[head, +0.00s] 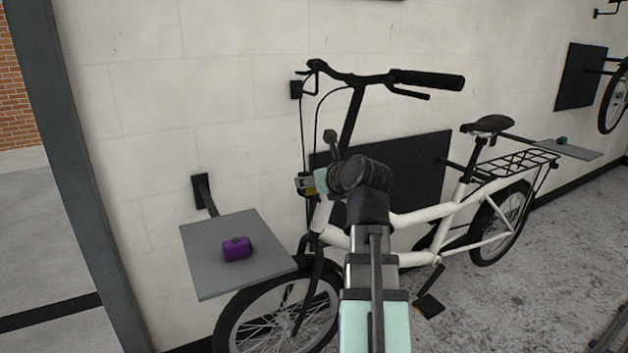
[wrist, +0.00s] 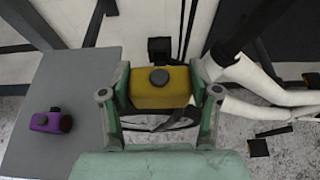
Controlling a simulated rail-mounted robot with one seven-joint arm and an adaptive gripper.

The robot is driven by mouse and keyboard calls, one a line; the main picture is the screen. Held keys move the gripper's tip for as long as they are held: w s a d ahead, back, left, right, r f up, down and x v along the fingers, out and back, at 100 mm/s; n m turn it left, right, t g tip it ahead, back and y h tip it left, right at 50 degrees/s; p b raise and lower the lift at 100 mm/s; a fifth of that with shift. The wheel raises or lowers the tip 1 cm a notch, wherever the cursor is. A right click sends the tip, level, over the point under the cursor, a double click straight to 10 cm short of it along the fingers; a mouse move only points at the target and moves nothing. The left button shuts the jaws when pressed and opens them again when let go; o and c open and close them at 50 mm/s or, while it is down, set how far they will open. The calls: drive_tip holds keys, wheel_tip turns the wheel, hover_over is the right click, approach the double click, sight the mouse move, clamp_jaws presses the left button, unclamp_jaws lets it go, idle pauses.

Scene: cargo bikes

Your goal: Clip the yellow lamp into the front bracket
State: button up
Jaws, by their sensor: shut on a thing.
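The yellow lamp (wrist: 160,90) is a block with a dark round knob on top, held between the two green fingers of my gripper (wrist: 160,100) in the wrist view. A black square part, seemingly the front bracket (wrist: 160,50), is just beyond the lamp, near the white bike frame. I cannot tell whether lamp and bracket touch. In the head view my gripper (head: 309,184) is at the front of the white bike (head: 410,222), below the handlebar. Only a sliver of the lamp (head: 311,191) shows there; the bracket is not clear in that view.
A purple lamp (head: 237,249) lies on a grey wall shelf (head: 205,277) left of the front wheel; it also shows in the wrist view (wrist: 46,122). The handlebar (head: 365,78) and hanging cables are above my gripper. Another shelf (head: 570,150) is behind the saddle.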

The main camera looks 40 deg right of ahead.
drive_tip(key=shift+w+d+p, duration=0.2)
drive_tip(key=shift+w+p, duration=0.15)
drive_tip(key=shift+w, duration=0.65)
idle(0.3)
drive_tip(key=o, duration=1.3)
drive_tip(key=shift+c, duration=0.2)
drive_tip(key=shift+s, duration=0.15)
drive_tip(key=v, duration=1.1)
drive_tip(key=shift+s+r, duration=0.25)
drive_tip(key=shift+s, duration=0.1)
